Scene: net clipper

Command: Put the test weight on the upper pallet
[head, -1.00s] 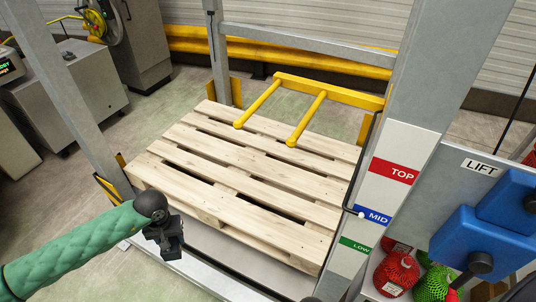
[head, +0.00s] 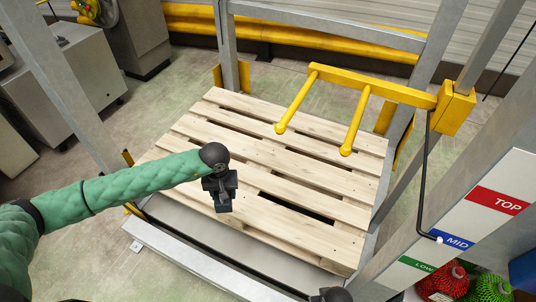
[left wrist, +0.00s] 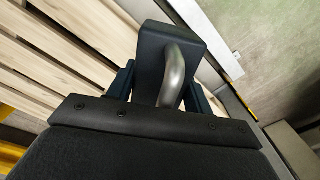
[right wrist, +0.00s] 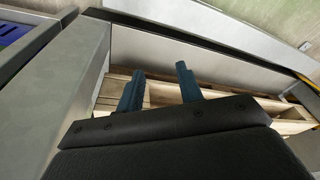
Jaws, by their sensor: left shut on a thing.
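The test weight is a dark block with a grey metal handle (left wrist: 177,75) in the left wrist view. My left gripper (left wrist: 165,90) is shut on the handle; in the head view (head: 220,180) it hangs over the front left part of the wooden pallet (head: 290,160), with the dark weight (head: 223,201) below it. Its height above the slats is hard to tell. Only one pallet top shows clearly. My right gripper (right wrist: 160,88) is open and empty in the right wrist view, near the pallet's front side; the head view shows just a bit of it at the bottom edge.
A yellow two-pronged fork (head: 370,85) sticks out above the pallet's back right. Grey posts (head: 227,45) frame the pallet. A black lever with a white tip (head: 439,239) stands by the MID mark on the TOP/MID/LOW label (head: 497,201). Red and green netted items (head: 443,280) sit at lower right.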

